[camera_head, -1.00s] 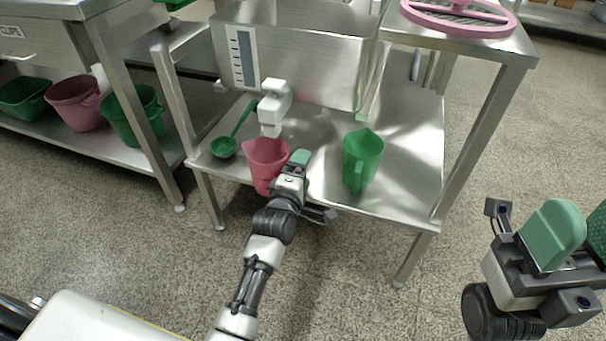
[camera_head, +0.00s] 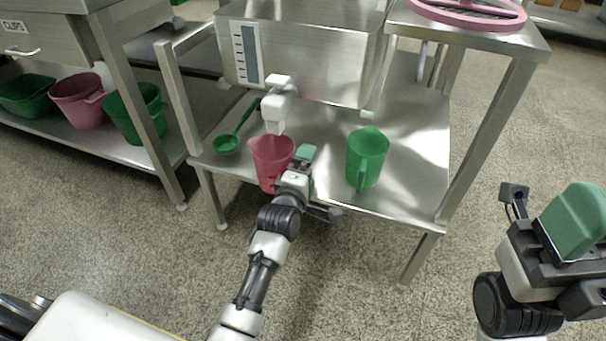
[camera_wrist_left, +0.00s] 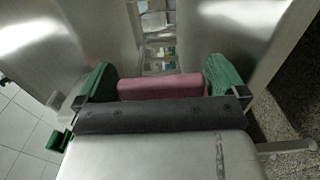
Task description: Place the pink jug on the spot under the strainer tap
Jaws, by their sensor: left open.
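The pink jug (camera_head: 268,160) stands upright on the steel shelf (camera_head: 320,190), just below and slightly in front of the white strainer tap (camera_head: 278,104). My left gripper (camera_head: 302,160) is at the jug's near right side. In the left wrist view, the green fingers of my left gripper (camera_wrist_left: 160,84) stand open on either side of a pink part of the jug (camera_wrist_left: 160,88). Whether they touch it I cannot tell. My right gripper (camera_head: 575,222) is at the right edge, far from the jug; only one green finger shows and the other is cut off.
A green jug (camera_head: 366,158) stands to the right on the shelf. A green ladle (camera_head: 228,144) lies to the left. The steel strainer tank (camera_head: 310,60) is above the tap. Table legs flank the shelf. More bins (camera_head: 80,102) sit on the left rack. Free shelf lies right of the green jug.

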